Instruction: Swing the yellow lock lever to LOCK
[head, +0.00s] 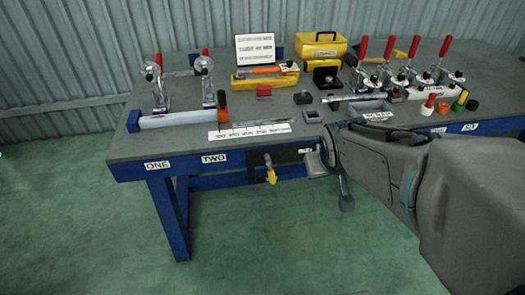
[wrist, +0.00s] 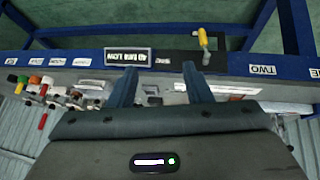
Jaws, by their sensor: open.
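The yellow lock lever (head: 271,176) hangs from a dark plate on the table's front edge, its yellow handle pointing down. In the wrist view, which looks upside down, the lever (wrist: 203,40) is near the top, beyond the right finger's tip. A dark label plate with white lettering (wrist: 130,57) lies to its left there; I cannot read it surely. My gripper (head: 332,182) is to the right of the lever in the head view, apart from it. In the wrist view my gripper (wrist: 157,75) is open, with nothing between its fingers.
The grey workbench (head: 150,150) has blue legs and carries red-handled clamps (head: 361,50), a yellow box (head: 320,46), a white-blue bar (head: 170,119) and several small parts. The green floor in front of the lever is clear.

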